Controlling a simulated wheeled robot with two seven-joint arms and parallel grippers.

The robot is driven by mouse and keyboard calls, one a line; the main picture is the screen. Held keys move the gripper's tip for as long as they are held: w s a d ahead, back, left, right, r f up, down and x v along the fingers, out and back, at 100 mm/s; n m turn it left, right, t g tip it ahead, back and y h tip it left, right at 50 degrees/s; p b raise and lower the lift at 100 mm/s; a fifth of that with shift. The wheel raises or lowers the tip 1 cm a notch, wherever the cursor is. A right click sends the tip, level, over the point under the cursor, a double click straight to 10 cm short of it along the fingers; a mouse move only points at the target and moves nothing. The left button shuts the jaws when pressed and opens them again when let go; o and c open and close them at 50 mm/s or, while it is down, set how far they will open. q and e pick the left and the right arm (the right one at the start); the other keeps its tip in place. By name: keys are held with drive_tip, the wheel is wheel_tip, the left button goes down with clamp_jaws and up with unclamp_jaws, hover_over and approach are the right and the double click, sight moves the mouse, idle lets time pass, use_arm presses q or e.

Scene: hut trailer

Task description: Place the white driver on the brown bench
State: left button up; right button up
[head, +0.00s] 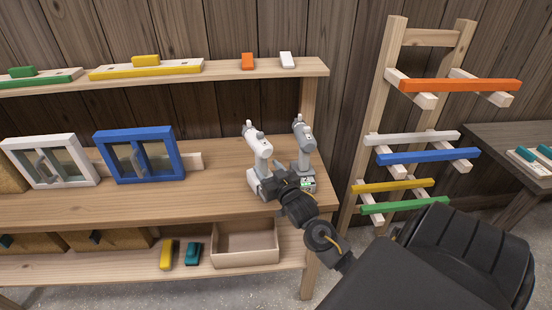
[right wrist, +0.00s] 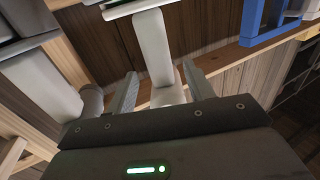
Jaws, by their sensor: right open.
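The white driver (head: 258,143) stands upright on the light wooden workbench (head: 215,208), just left of a similar grey driver (head: 303,133). My right gripper (head: 277,178) is low by the white driver's handle, its arm coming in from the lower right. In the right wrist view its open fingers (right wrist: 159,75) stand on either side of a white handle (right wrist: 152,48), with no clear grip on it. A darker brown bench (head: 505,132) stands at the far right. My left gripper is not in view.
A blue window frame (head: 181,153) and a white one (head: 93,160) stand left on the workbench. A shelf (head: 225,70) runs above. A rack with coloured bars (head: 460,85) stands between the benches. The dark bench holds a pale tray (head: 525,164) near its front edge.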

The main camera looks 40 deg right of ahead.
drive_tip(key=b+v, duration=0.1)
drive_tip(key=v, duration=0.5)
drive_tip(key=shift+s, duration=0.15)
drive_tip(key=s+a+f+n+g+y, duration=0.25)
drive_tip(key=s+a+f+g, duration=0.35)
drive_tip(key=s+a+f, duration=0.4)
drive_tip(key=s+a+f+n+g+y, duration=0.1)
drive_tip(key=s+a+f+g, duration=0.3)
drive_tip(key=s, duration=0.3)
drive_tip(key=s+a+f+n+g+y, duration=0.1)
drive_tip(key=s+a+f+n+g, duration=0.2)
drive_tip(key=s, duration=0.4)
wheel_tip(320, 180, down, 25)
drive_tip(key=a+m+g, duration=0.1)
drive_tip(key=g, duration=0.1)
drive_tip(key=s+d+f+g, duration=0.1)
drive_tip(key=s+d+f, duration=0.2)
drive_tip(key=s+f, duration=1.4)
drive_tip(key=shift+s, duration=0.3)
